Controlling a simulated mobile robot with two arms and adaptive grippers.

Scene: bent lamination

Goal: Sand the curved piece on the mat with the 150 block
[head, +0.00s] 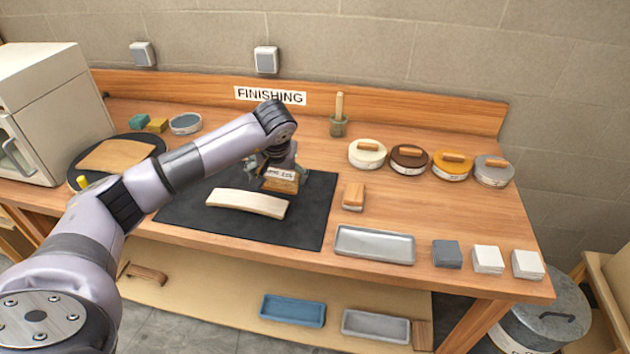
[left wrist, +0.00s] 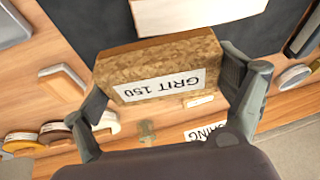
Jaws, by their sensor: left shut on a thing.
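The pale curved piece (head: 247,203) lies on the dark mat (head: 190,220). My left gripper (head: 279,170) is shut on the brown sanding block (head: 281,185), just behind the curved piece's right half in the head view. The block's label reads GRIT 150 in the left wrist view (left wrist: 155,70). There, my gripper's fingers (left wrist: 165,85) are at its two ends. The block's height above the mat is hard to tell. My right gripper is out of view.
Another block with a wooden top (head: 353,194) sits right of the mat, near a grey tray (head: 374,245). Several lidded tins (head: 408,158) stand at the back right. A dark round stand (head: 75,180) bears a thin wooden panel (head: 115,155) at left. The mat's front is clear.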

